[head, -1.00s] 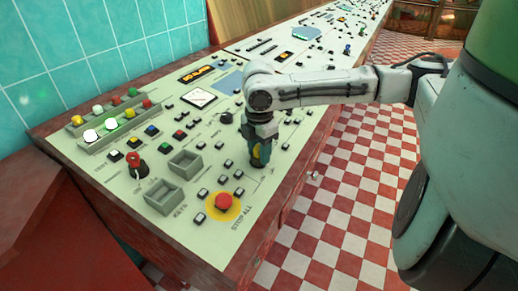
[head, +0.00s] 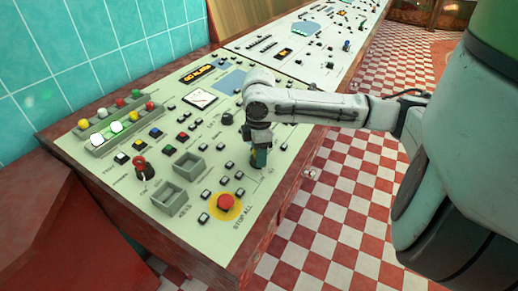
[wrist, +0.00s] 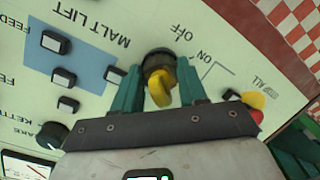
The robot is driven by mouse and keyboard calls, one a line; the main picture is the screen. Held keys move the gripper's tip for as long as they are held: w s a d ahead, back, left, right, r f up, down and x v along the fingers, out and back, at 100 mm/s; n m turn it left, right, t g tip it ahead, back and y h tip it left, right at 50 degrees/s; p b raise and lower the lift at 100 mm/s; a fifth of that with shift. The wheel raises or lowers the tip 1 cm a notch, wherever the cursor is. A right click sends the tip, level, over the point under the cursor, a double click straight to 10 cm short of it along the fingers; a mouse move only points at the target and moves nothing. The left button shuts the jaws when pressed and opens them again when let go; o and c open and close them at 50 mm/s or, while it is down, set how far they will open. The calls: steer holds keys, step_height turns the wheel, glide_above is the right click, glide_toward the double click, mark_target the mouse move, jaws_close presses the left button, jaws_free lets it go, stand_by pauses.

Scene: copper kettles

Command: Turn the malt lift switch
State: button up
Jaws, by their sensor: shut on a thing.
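The malt lift switch (wrist: 158,77) is a yellow handle on a dark round base, beside the printed words MALT LIFT. OFF and ON are printed next to it in the wrist view. I cannot tell which mark the handle points at. My gripper (wrist: 160,90) has its two green fingers on either side of the yellow handle and is shut on it. In the head view my gripper (head: 259,158) reaches down to the panel near its front edge and hides the switch.
The cream control panel (head: 218,160) carries a red STOP ALL button (head: 226,202) on a yellow disc near the gripper. Small dark buttons, grey boxes (head: 168,196) and a red-topped knob (head: 140,163) stand to the left. Checkered floor (head: 310,230) lies to the right.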

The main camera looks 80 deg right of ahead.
steer(key=shift+r+m+p, duration=0.1)
steer(key=shift+m+p, duration=0.6)
steer(key=shift+m, duration=0.3)
steer(key=shift+s+m, duration=0.1)
steer(key=shift+m, duration=0.3)
steer(key=o, duration=1.1)
steer(key=shift+c, duration=0.2)
step_height(320, 180, up, 11)
steer(key=shift+f+p, duration=0.15)
steer(key=shift+p, duration=0.45)
